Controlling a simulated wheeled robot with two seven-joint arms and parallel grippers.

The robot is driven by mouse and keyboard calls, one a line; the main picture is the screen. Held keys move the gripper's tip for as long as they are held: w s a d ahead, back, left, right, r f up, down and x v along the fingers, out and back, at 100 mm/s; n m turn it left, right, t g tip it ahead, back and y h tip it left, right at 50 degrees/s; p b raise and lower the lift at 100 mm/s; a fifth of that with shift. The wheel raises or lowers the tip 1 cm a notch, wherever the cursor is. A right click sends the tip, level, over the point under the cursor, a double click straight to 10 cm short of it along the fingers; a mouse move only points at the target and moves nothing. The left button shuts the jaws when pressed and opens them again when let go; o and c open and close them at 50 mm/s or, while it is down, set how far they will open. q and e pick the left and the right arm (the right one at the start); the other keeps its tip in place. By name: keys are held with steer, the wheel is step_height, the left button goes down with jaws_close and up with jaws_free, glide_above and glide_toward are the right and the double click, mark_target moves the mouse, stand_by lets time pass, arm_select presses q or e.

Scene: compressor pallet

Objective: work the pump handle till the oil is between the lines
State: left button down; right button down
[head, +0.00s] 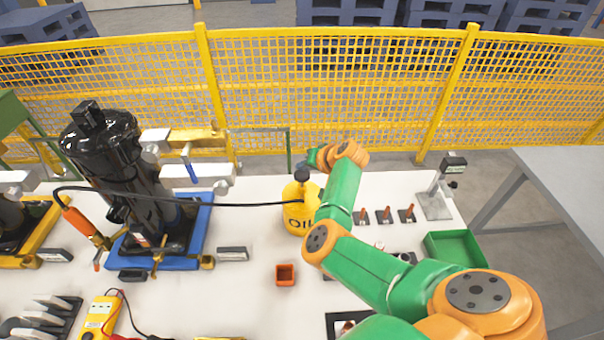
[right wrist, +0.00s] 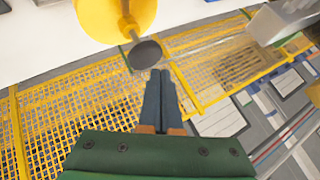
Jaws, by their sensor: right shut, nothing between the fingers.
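The yellow oil can (head: 297,216), marked OIL, stands upright on the white table. A dark round pump knob (head: 301,174) tops it. In the right wrist view, the knob (right wrist: 145,53) sits on a thin rod above the yellow can (right wrist: 112,18). My right gripper (right wrist: 160,74) is shut and empty, its blue-grey fingertips close beside the knob; I cannot tell whether they touch. A black hose (head: 240,204) runs from the can across the black compressor (head: 108,155) on its blue pallet (head: 196,250). I cannot make out the oil level or lines. My left gripper is not in view.
A small orange-red box (head: 285,275) stands in front of the can. A green tray (head: 455,248) and a grey stand (head: 436,200) are at the right. A multimeter (head: 100,316) lies front left. A yellow mesh fence (head: 330,95) runs behind the table.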

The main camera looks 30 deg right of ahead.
mark_target(304, 178)
steer(key=shift+f, duration=0.4)
steer(key=shift+s+f+b, duration=0.15)
steer(key=shift+f+b, duration=1.15)
steer(key=shift+f, duration=0.45)
stand_by(1.4)
steer(key=shift+a, duration=0.1)
steer(key=shift+w+r+p, duration=0.2)
steer(key=shift+r+p, duration=1.95)
steer(key=shift+p, duration=0.1)
